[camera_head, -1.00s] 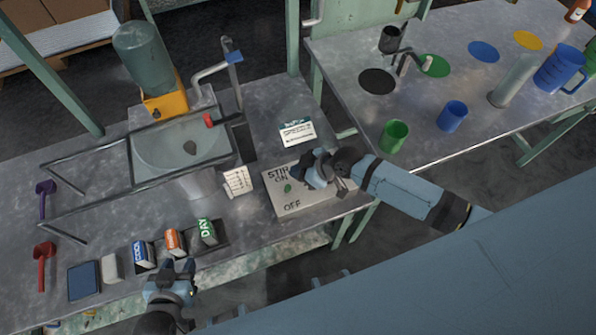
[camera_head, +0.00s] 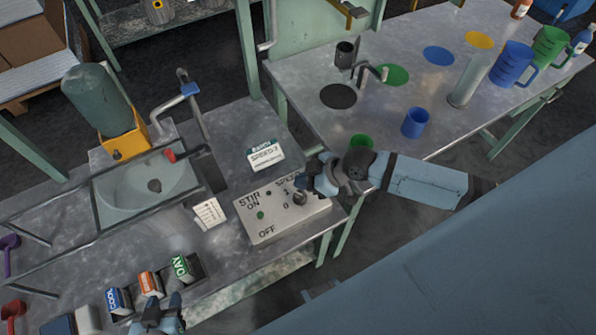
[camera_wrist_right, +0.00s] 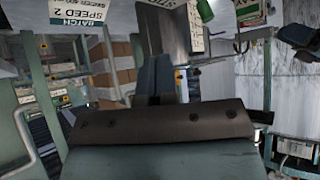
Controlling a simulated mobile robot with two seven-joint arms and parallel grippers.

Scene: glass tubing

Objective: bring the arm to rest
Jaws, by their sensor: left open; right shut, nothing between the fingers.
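My right gripper (camera_head: 308,186) is at the upper right edge of the stir control box (camera_head: 268,222), beside its speed knob (camera_head: 300,198). I cannot tell from the head view whether it touches the box. In the right wrist view its dark fingers (camera_wrist_right: 155,82) are together with nothing between them. My left gripper (camera_head: 160,312) is at the bottom edge of the head view, just in front of the small labelled blocks, with its fingers apart and empty.
A batch card (camera_head: 264,155) stands behind the box, and a white note (camera_head: 209,214) lies to its left. The basin (camera_head: 150,185) with its rails is further left.

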